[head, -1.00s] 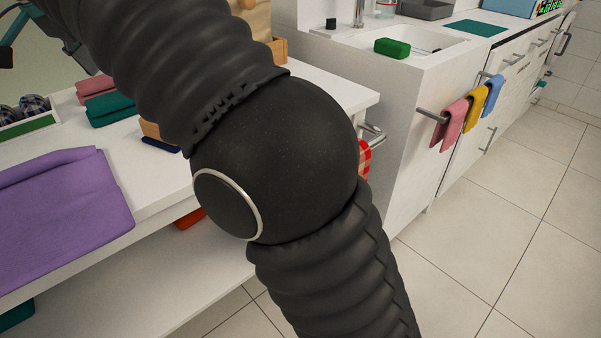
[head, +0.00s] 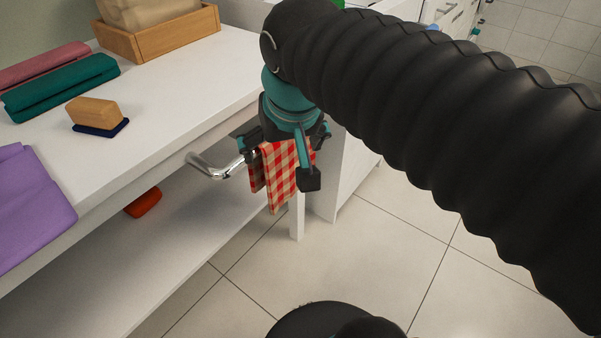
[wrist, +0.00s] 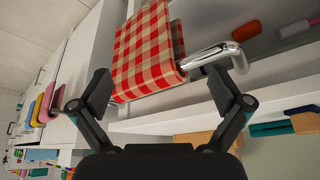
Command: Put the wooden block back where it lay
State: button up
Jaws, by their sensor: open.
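A tan wooden block (head: 95,110) sits on a dark blue base (head: 102,129) on the white counter, left of the middle in the head view. Its tan side also shows at the right edge of the wrist view (wrist: 306,122). My gripper (head: 281,162) is open and empty, beyond the counter's front edge at the chrome rail (head: 212,168). A red-and-white checked cloth (head: 281,178) hangs on the rail. In the wrist view the cloth (wrist: 148,50) shows ahead of my open fingers (wrist: 160,88); I cannot tell whether they touch it.
Folded pink (head: 48,65) and green (head: 62,86) cloths and a purple cloth (head: 30,205) lie on the counter. A wooden tray (head: 165,38) stands at the back. A red-orange object (head: 143,202) lies on the lower shelf (head: 150,260). Tiled floor is open at the right.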

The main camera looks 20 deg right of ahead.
jog(key=s+d+f, duration=0.3)
jog(key=s+f, duration=0.2)
jog(key=f, duration=0.2)
jog(key=shift+s+f+n+t, duration=0.2)
jog(key=shift+f+n+t, duration=0.05)
jog(key=shift+n+t, duration=0.15)
